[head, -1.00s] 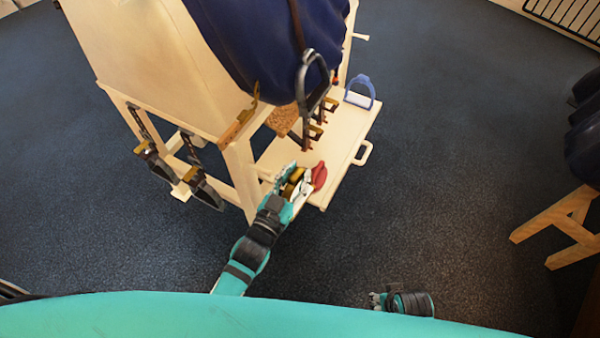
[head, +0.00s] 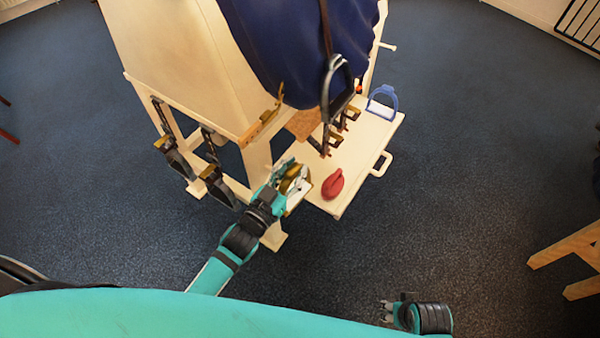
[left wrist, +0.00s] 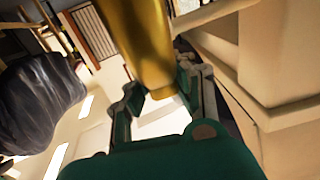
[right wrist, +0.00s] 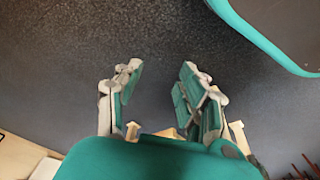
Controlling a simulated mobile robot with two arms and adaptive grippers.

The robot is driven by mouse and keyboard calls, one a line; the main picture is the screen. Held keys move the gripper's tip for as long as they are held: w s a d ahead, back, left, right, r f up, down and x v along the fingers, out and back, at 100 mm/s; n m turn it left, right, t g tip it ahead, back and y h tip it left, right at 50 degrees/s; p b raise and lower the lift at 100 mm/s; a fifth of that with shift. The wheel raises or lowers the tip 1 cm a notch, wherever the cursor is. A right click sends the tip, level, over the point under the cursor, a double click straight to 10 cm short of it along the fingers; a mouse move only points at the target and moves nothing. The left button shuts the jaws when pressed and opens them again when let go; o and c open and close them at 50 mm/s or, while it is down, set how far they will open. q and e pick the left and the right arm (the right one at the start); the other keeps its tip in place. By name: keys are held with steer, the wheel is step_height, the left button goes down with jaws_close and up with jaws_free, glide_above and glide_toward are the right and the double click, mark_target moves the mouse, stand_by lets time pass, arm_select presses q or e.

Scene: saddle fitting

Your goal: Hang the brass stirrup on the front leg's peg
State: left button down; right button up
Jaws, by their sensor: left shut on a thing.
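The brass stirrup (head: 294,180) is in my left gripper (head: 288,184), at the near edge of the shelf, just right of the stand's near leg (head: 257,160). In the left wrist view the brass (left wrist: 143,45) fills the top, with my left gripper (left wrist: 165,88) shut on it. A pale peg (head: 388,46) sticks out from the stand's far right leg. No peg can be made out on the near leg. My right gripper (head: 384,312) is low at the front, away from the stand. It is open and empty in the right wrist view (right wrist: 160,78).
A red object (head: 333,184) and a blue stirrup (head: 382,102) are on the pale shelf (head: 360,160). A dark stirrup (head: 337,88) hangs by the blue saddle cover (head: 290,45). More stirrups (head: 172,158) hang at left. A wooden trestle (head: 570,255) stands right; the floor between is clear.

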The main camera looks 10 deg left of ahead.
arm_select(q)
steer(key=shift+w+a+b, duration=0.2)
steer(key=shift+w+a, duration=0.05)
steer(key=shift+a, duration=0.3)
steer(key=shift+w+a+b, duration=0.15)
steer(key=shift+w+a, duration=0.1)
steer(key=shift+a, duration=0.3)
steer(key=shift+w+a+f, duration=0.1)
steer(key=shift+w+a, duration=0.1)
steer(key=shift+a, duration=0.35)
steer(key=shift+w+a+f+b, duration=0.25)
steer(key=shift+a+f+b, duration=0.2)
steer(key=shift+a+f, duration=0.2)
arm_select(e)
steer(key=w+v, duration=0.1)
steer(key=v, duration=0.5)
steer(key=shift+w+r+t, duration=0.2)
steer(key=shift+w+t, duration=0.1)
steer(key=shift+w, duration=0.2)
arm_select(q)
steer(key=shift+f, duration=0.1)
arm_select(e)
steer(key=shift+d, duration=0.1)
arm_select(q)
steer(key=c, duration=1)
jaws_free()
steer(key=shift+c, duration=0.2)
arm_select(e)
steer(key=shift+s, duration=0.1)
